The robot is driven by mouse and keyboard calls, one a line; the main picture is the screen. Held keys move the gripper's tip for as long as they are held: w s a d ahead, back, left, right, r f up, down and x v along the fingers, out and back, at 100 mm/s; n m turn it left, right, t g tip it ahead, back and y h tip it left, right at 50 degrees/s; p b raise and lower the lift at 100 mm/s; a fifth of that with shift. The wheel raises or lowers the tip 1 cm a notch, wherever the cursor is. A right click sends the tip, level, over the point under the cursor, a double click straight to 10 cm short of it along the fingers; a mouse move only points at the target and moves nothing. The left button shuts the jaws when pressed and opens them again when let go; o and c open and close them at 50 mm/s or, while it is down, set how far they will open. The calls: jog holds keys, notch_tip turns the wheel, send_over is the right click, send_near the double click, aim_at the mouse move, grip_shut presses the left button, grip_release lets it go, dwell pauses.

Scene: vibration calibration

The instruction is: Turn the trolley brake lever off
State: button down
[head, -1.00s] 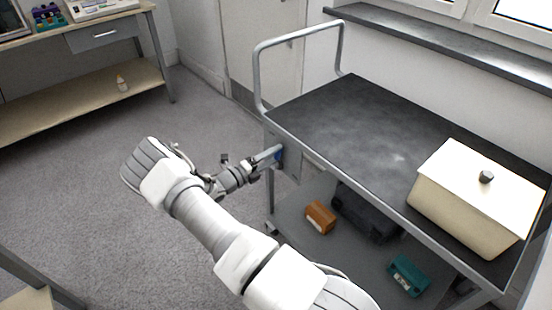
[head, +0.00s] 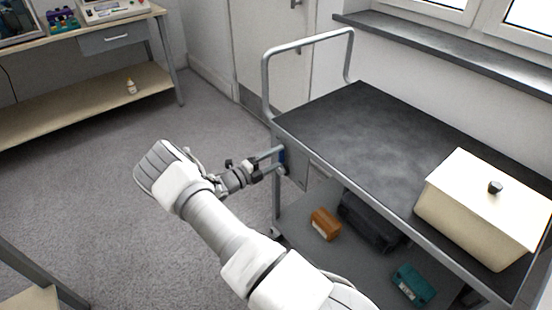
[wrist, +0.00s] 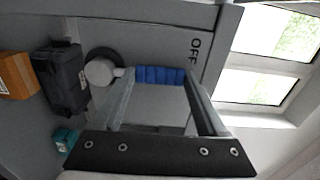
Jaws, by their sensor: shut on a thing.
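The trolley (head: 330,125) has a dark top and a grey tube handle. Its brake lever (wrist: 160,75) has a blue ribbed grip and a pale round hub (wrist: 99,72) on a dark disc. In the wrist view the grip points right from the hub, its end just below the printed word OFF (wrist: 195,49). My gripper (wrist: 158,74) is shut on the lever, with one finger at each end of the blue grip. In the head view my gripper (head: 281,161) reaches the trolley's left end panel, and a bit of the blue grip (head: 282,156) shows between the fingers.
A cream lidded box (head: 480,205) stands on the trolley top. An orange box (head: 325,224), a black case (head: 370,222) and a teal box (head: 412,284) lie on its lower shelf. A workbench (head: 85,105) is at the upper left. Carpet left of the arm is clear.

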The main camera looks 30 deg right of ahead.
grip_release()
jog(key=shift+a, duration=0.1)
jog(key=s+a+p, duration=0.2)
jog(key=a, duration=1.5)
jog(key=shift+s, duration=0.2)
jog(key=shift+a, duration=0.1)
